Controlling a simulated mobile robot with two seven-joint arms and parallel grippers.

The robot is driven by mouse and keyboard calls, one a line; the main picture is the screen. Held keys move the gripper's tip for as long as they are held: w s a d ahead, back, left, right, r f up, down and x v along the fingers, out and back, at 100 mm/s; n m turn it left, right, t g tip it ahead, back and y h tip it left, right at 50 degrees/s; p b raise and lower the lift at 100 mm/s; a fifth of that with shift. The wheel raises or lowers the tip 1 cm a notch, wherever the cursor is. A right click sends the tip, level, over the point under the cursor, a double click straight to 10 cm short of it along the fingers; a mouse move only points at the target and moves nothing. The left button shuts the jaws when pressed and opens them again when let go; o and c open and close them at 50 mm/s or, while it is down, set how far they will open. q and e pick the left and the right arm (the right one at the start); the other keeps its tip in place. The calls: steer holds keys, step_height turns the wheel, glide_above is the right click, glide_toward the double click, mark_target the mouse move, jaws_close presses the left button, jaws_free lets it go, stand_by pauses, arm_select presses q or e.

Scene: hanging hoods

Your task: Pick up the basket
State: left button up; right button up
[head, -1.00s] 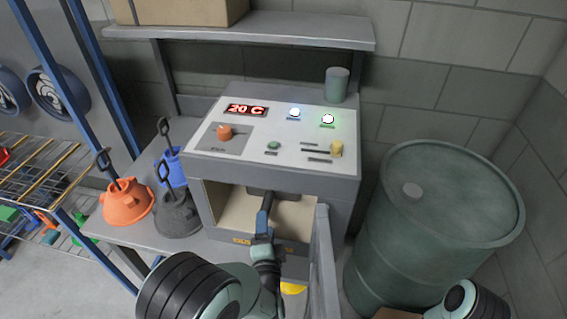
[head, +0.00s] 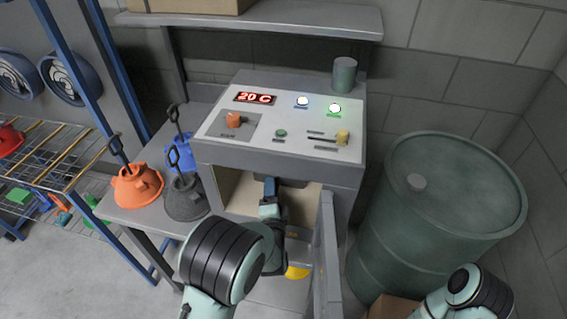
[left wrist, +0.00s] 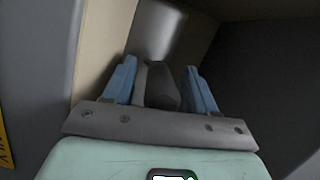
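I cannot make out a clear basket. My left gripper (head: 270,188) reaches into the open chamber of the grey machine (head: 205,155). In the left wrist view, the two blue fingers (left wrist: 160,80) stand apart on either side of a dark grey piece (left wrist: 163,92), which could be a handle. I cannot tell whether they touch it. A pale grey surface (left wrist: 158,30) lies beyond it. In the head view a dark part (head: 292,183) shows at the top of the chamber opening, beside the fingers. My right gripper is out of view; only part of that arm shows at the lower right.
The machine's door (head: 327,250) stands open right of my left arm. A green drum (head: 440,215) stands to the right. Orange (head: 137,187), black (head: 187,200) and blue (head: 178,152) handled vessels stand on the table at left. A wire rack (head: 40,165) is further left.

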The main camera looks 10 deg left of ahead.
arm_select(q)
jaws_close()
steer(key=shift+r, duration=0.1)
steer(key=shift+r, duration=0.15)
